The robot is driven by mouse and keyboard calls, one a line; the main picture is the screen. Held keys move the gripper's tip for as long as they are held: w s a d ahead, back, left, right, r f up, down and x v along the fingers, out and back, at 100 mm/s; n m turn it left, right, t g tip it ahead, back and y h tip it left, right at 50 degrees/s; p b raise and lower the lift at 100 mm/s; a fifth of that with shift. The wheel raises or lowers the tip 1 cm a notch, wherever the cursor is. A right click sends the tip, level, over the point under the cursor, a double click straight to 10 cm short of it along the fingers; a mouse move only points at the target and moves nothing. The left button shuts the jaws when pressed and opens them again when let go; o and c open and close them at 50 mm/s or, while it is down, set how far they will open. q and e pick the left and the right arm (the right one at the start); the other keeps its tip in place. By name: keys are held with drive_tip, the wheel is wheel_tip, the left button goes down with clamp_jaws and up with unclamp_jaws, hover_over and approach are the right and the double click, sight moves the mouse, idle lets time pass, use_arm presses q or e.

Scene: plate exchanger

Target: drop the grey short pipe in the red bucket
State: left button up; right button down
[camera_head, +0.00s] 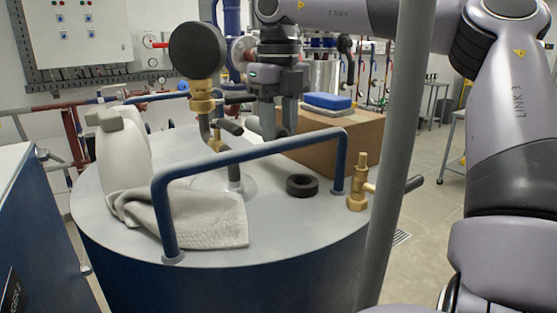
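My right gripper (277,118) hangs fingers down over the far side of the tank top, at the left end of the cardboard box. Its fingertips are small and partly behind the blue rail, so I cannot tell whether it is open or holds anything. My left gripper is not in view. A long grey pole (398,150) crosses the right of the view close to the camera, in front of my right arm; I cannot tell whether it is the grey short pipe. No red bucket is visible.
The round tank top (285,225) carries a blue rail (250,155), a white jug (122,155), a grey cloth (205,220), a black ring (301,185) and brass valves (358,180). A cardboard box (335,145) bears a blue sponge (327,101). Floor shows at right.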

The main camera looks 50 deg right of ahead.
sight(279, 178)
wheel_tip(279, 178, down, 7)
drive_tip(key=shift+r, duration=0.2)
idle(0.3)
drive_tip(key=shift+f, duration=0.15)
drive_tip(key=c, duration=0.8)
unclamp_jaws()
drive_tip(key=shift+o, duration=0.2)
drive_tip(key=shift+r, duration=0.2)
